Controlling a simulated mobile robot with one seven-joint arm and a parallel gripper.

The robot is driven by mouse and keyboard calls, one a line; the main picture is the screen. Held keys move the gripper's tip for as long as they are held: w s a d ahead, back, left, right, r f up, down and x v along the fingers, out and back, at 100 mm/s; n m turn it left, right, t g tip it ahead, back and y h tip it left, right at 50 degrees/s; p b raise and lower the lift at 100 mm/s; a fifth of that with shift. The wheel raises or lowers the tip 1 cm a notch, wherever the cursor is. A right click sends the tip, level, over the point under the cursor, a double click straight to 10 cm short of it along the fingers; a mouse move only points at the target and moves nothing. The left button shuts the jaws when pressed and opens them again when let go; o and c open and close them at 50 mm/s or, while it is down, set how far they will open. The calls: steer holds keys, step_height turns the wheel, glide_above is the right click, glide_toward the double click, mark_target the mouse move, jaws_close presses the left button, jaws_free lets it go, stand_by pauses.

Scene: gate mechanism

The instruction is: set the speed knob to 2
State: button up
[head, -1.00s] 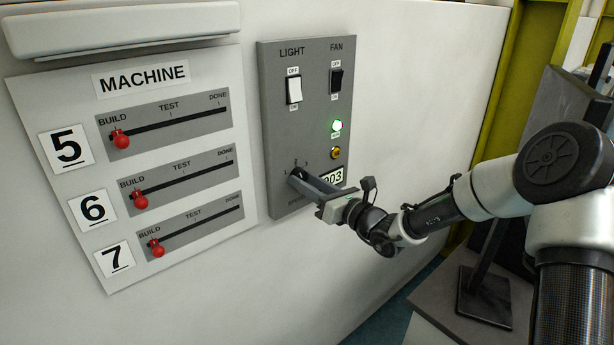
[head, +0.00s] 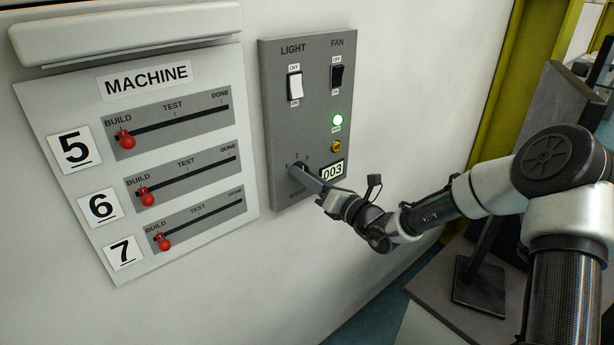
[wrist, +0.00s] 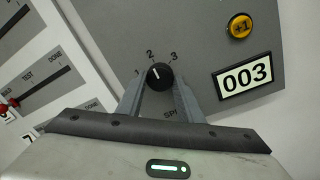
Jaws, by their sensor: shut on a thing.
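The speed knob (wrist: 159,76) is a round black dial on the grey control panel (head: 280,130), with labels 1, 2 and 3 around its top in the wrist view. Its small white mark points up and left, seemingly between 1 and 2; the exact setting is hard to read. My gripper (wrist: 158,88) is shut on the knob, with one grey finger on each side of it. In the head view my gripper (head: 300,174) reaches the panel's lower part from the right, and its fingers hide most of the knob.
Above the knob are a white light switch (head: 295,86), a black fan switch (head: 337,76), a lit green lamp (head: 337,120) and a yellow +1 button (wrist: 240,26). A 003 display (wrist: 247,76) sits close to my right finger. Red-knobbed machine sliders (head: 168,116) are at left.

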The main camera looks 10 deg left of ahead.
steer(key=shift+f, duration=0.1)
steer(key=o, duration=1.1)
steer(key=shift+c, duration=0.2)
steer(key=shift+d, duration=0.1)
steer(key=b+v, duration=0.1)
steer(key=v, duration=1.6)
steer(key=shift+s+d, duration=0.15)
